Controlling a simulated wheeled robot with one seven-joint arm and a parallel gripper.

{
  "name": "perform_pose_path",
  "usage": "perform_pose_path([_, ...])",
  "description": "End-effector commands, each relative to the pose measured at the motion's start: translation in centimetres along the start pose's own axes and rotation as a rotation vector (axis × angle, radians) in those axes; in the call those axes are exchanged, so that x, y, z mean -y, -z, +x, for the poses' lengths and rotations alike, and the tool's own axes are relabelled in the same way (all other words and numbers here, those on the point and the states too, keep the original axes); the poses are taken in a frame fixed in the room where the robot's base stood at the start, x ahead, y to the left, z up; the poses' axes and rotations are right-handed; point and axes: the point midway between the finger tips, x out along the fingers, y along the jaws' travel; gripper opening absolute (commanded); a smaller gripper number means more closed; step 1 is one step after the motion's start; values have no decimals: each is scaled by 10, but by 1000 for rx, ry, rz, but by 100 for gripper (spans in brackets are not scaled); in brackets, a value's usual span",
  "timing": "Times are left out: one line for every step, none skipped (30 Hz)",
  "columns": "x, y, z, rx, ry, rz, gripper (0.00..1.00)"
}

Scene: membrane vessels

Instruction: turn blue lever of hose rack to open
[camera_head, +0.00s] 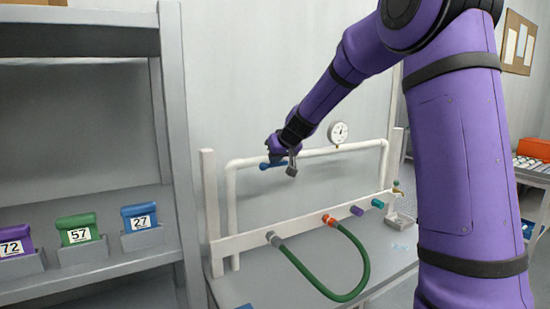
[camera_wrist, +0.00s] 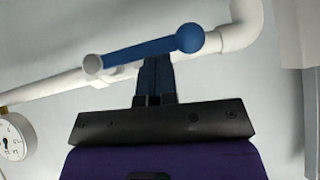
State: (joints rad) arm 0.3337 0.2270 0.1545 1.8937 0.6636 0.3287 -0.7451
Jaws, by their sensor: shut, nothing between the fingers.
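The hose rack is a white pipe frame (camera_head: 232,205) on a bench. Its blue lever (camera_head: 272,164) is on the upper horizontal pipe, towards the left. In the wrist view the blue lever (camera_wrist: 145,48) lies nearly along the pipe, slightly tilted, with a round blue knob at its right end and a pale round cap at its left end. My gripper (camera_wrist: 156,72) is shut and empty, its fingertips right at the middle of the lever. I cannot tell whether they touch it. In the head view my wrist largely hides the fingers.
A pressure gauge (camera_head: 338,132) sits on the upper pipe, right of the lever. A green hose (camera_head: 364,262) loops below the lower white rail (camera_head: 300,227), which bears several coloured fittings. A grey shelf (camera_head: 95,270) with numbered holders stands at left.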

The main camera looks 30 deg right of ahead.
Motion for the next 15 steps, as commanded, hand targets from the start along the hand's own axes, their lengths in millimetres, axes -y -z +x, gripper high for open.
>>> perform_pose_path([0,-2,1,4,1,1,0])
perform_pose_path([0,-2,1,4,1,1,0])
perform_pose_path([0,-2,1,4,1,1,0])
perform_pose_path([0,-1,1,4,1,1,0])
perform_pose_path([0,-1,0,4,1,0,0])
perform_pose_path([0,0,-1,3,1,0,0])
perform_pose_path([0,2,-3,2,1,0,0])
perform_pose_path([-1,3,-5,1,1,-1,0])
perform_pose_path([-1,6,-9,0,1,0,0])
perform_pose_path([-2,8,-13,0,1,0,0])
perform_pose_path([-3,11,-17,-1,-1,-1,0])
perform_pose_path([-3,16,-23,-2,0,-2,0])
perform_pose_path([-3,19,-28,-3,0,-1,0])
perform_pose_path([-4,23,-33,-4,-1,-2,0])
perform_pose_path([-4,25,-42,-3,-1,-1,0])
